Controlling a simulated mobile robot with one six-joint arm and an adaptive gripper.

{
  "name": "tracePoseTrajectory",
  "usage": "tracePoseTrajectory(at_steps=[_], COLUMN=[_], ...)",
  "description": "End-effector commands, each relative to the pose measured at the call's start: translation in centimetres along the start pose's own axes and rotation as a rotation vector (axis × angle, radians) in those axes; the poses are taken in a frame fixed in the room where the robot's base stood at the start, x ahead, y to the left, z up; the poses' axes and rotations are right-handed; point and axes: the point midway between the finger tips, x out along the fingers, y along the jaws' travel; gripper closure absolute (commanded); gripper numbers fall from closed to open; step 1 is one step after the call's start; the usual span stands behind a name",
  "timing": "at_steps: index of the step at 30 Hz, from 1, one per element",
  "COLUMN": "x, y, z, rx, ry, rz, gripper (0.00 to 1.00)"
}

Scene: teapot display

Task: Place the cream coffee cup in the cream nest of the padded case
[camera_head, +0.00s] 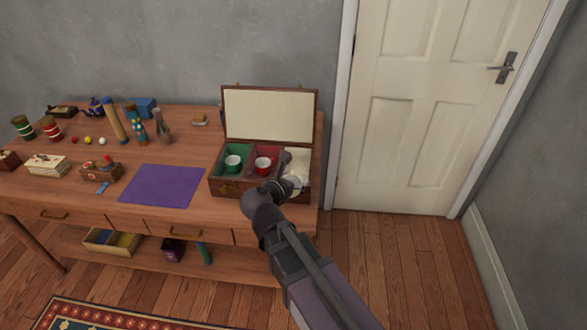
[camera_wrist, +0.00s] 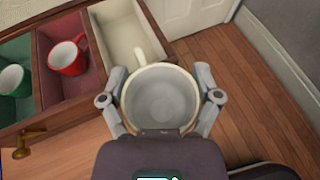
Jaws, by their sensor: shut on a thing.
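The cream coffee cup (camera_wrist: 160,97) is in my gripper (camera_wrist: 161,80), with a finger on each side of it. I look into its empty inside, and its handle points toward the case. The padded case (camera_head: 228,187) stands open on the table. Its cream nest (camera_wrist: 118,30) is the right-hand compartment and looks empty; in the head view the cream nest (camera_head: 299,158) is partly hidden by my arm. In the wrist view the cup is in front of the nest's near end, overlapping the case's front corner; its height above the case is unclear.
A green cup (camera_head: 233,163) sits in the green nest and a red cup (camera_head: 263,165) in the red nest. The lid (camera_head: 270,115) stands raised behind. A purple mat (camera_head: 162,185) lies left of the case. The table ends just right of the case, near a door (camera_head: 408,130).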

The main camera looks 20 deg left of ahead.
Motion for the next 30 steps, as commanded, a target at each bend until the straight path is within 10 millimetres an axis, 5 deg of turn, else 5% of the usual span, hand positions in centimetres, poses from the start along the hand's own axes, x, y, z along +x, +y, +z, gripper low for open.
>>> tracePoseTrajectory(at_steps=[17,30], x=[-0.3,5.8], y=[1.3,4.5], z=[-0.1,1.7], rx=[-0.008,-0.008], ry=[-0.001,-0.001], rz=[0.02,0.02], gripper=[0.67,0.67])
